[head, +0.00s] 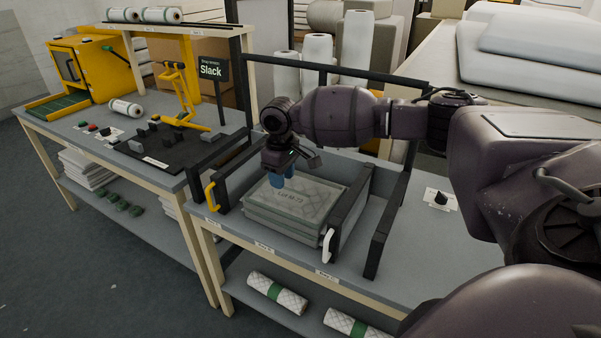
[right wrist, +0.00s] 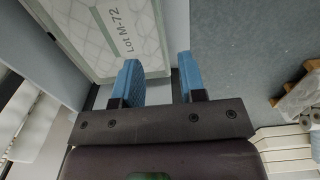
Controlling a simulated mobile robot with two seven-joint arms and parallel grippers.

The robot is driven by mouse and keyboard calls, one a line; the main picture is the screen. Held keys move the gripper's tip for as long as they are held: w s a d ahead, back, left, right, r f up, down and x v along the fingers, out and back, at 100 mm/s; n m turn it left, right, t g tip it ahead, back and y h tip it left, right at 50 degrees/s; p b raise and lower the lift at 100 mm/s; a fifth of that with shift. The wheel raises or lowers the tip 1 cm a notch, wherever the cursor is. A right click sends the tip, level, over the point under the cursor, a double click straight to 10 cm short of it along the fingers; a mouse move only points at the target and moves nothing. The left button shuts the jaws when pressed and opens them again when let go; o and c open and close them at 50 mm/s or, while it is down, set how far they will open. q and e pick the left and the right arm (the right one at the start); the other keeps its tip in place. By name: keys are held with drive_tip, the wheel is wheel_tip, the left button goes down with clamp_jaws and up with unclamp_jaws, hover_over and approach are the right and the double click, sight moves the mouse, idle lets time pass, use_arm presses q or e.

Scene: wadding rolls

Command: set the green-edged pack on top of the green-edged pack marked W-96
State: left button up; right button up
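A green-edged pack with a pale quilted face lies flat on top of a stack (head: 294,203) in the framed bay at the middle of the bench. In the right wrist view the label on this pack (right wrist: 90,32) reads "Lot M-72". More layers show beneath it, their labels hidden; I see no W-96 mark. My right gripper (head: 283,178) points down over the far edge of the stack. In the right wrist view its blue fingers (right wrist: 161,82) are apart with nothing clearly gripped, near the pack's corner. My left gripper is not in view.
Dark side rails and a back bar frame the bay, with a yellow handle (head: 211,196) at left and a white handle (head: 327,244) at right. A "Slack" sign (head: 211,69) stands behind. Wadding rolls (head: 277,293) lie on the lower shelf.

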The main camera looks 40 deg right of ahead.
drive_tip(key=s+a+f+n+t+y, duration=0.1)
drive_tip(key=s+a+f+t+y, duration=0.1)
drive_tip(key=s+a+f, duration=0.6)
drive_tip(key=s+a+f+t+y, duration=0.3)
drive_tip(key=s+a+f, duration=0.2)
drive_tip(key=a+f, duration=0.65)
drive_tip(key=s+d+f+m+t+h, duration=0.1)
drive_tip(key=s+d+m+t+h, duration=0.1)
drive_tip(key=s, duration=0.6)
drive_tip(key=s+d+f+m+t+h, duration=0.2)
drive_tip(key=s+d+t+h, duration=0.1)
drive_tip(key=s+d, duration=0.4)
drive_tip(key=shift+s+d+f+m+t, duration=0.3)
drive_tip(key=shift+s+t, duration=0.2)
drive_tip(key=shift+s, duration=0.75)
